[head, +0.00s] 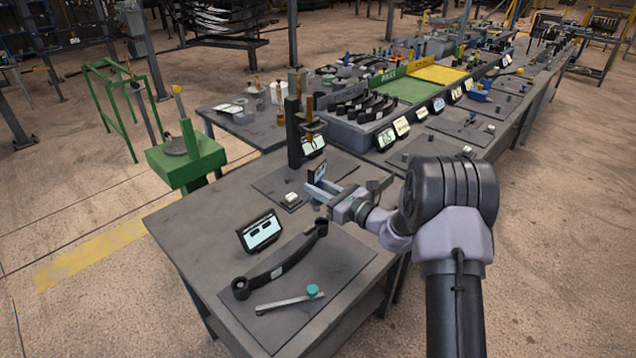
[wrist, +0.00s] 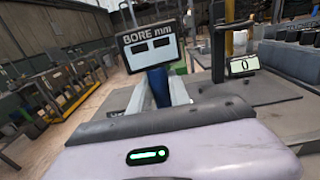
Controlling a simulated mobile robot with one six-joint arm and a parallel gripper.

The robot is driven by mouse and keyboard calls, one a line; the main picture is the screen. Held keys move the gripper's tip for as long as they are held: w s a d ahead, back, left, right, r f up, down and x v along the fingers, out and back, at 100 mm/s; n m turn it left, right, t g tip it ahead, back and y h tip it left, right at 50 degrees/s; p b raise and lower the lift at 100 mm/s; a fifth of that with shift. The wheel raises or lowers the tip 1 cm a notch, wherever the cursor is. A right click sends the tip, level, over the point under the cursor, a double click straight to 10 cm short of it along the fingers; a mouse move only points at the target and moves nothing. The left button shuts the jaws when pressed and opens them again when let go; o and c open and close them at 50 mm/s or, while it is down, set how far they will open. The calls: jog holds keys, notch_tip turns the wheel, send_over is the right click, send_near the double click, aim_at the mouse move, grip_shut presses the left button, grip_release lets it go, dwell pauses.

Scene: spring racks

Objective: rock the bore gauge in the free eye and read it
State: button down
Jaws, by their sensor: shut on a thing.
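My gripper (head: 318,192) is shut on the bore gauge, which has a blue body (wrist: 159,88) and a dark display plate (wrist: 150,45) marked "BORE mm". The plate also shows in the head view (head: 317,172). A black curved leaf spring (head: 283,264) lies on the near dark mat, with a round eye (head: 241,288) at its near left end and another (head: 321,227) at its far right end. The gripper and gauge are beyond the far right eye, apart from it. The gauge's lower tip is hard to make out.
A display (head: 260,231) stands left of the spring. A flat bar with a teal knob (head: 312,290) lies in front. Racks of springs (head: 365,107) lie farther back.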

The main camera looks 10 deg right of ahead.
jog(key=shift+w+d+f+b, duration=0.25)
jog(key=shift+f+b, duration=0.35)
jog(key=shift+f, duration=0.25)
jog(key=shift+w+d+f+b, duration=0.15)
jog(key=shift+d+f+b, duration=0.15)
jog(key=shift+f+b, duration=0.45)
jog(key=shift+w+d+f+b, duration=0.25)
jog(key=shift+f+b, duration=0.25)
jog(key=shift+f, duration=0.45)
jog(key=shift+s+f+b, duration=0.1)
jog(key=shift+s+b, duration=0.05)
jog(key=shift+b, duration=0.2)
jog(key=shift+f+b, duration=1.1)
jog(key=shift+f, duration=0.35)
dwell(0.4)
jog(key=shift+s+d+y+b, duration=0.2)
jog(key=shift+d+y+b, duration=0.15)
jog(key=shift+b, duration=0.85)
jog(key=shift+w+a+r+p, duration=0.1)
jog(key=shift+a+p, duration=0.05)
jog(key=shift+p, duration=0.45)
dwell(0.4)
jog(key=shift+w+a+p, duration=0.1)
jog(key=shift+a+p, duration=0.05)
jog(key=shift+p, duration=0.5)
dwell(0.4)
